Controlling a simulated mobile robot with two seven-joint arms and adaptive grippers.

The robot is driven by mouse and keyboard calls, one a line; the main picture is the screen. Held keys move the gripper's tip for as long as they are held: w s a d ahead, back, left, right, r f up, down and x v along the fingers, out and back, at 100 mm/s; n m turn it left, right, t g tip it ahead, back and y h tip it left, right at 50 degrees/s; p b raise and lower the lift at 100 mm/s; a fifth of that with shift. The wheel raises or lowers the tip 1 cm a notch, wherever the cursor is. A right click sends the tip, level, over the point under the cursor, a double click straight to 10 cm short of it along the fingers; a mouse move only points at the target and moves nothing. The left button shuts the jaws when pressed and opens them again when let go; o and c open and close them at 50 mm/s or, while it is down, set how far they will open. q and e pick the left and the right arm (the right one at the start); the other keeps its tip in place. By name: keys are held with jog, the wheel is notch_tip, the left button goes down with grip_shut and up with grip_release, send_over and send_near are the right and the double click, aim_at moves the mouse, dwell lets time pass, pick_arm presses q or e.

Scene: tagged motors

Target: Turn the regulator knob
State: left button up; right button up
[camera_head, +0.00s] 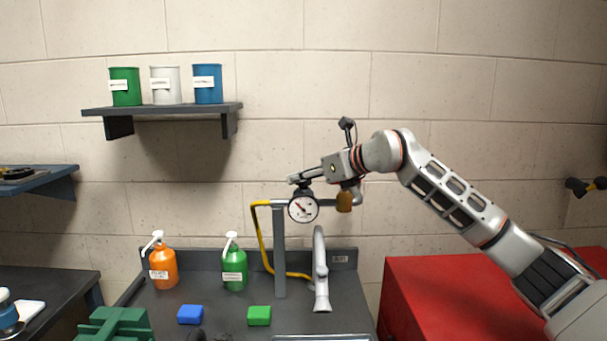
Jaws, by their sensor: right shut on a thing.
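The regulator stands on a grey post above the counter, with a round white gauge (303,209) facing me. A small dark knob (304,188) sits on top of it, just above the gauge, and is partly hidden by the gripper. My right gripper (301,181) reaches in from the right, and its fingers are shut on the knob. A brass-coloured part (344,202) is at the regulator's right end, below my wrist. My left gripper is not in view.
A yellow hose (262,240) loops left of the post, and a grey faucet (320,270) stands to its right. Orange (163,268) and green (235,269) pump bottles are on the counter. A shelf (165,110) holds three cans. A red cabinet (440,290) stands right.

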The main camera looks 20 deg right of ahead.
dwell(0.4)
jog(key=o, duration=1.1)
jog(key=v, duration=1.2)
jog(key=shift+d, duration=0.1)
jog(key=shift+f, duration=0.1)
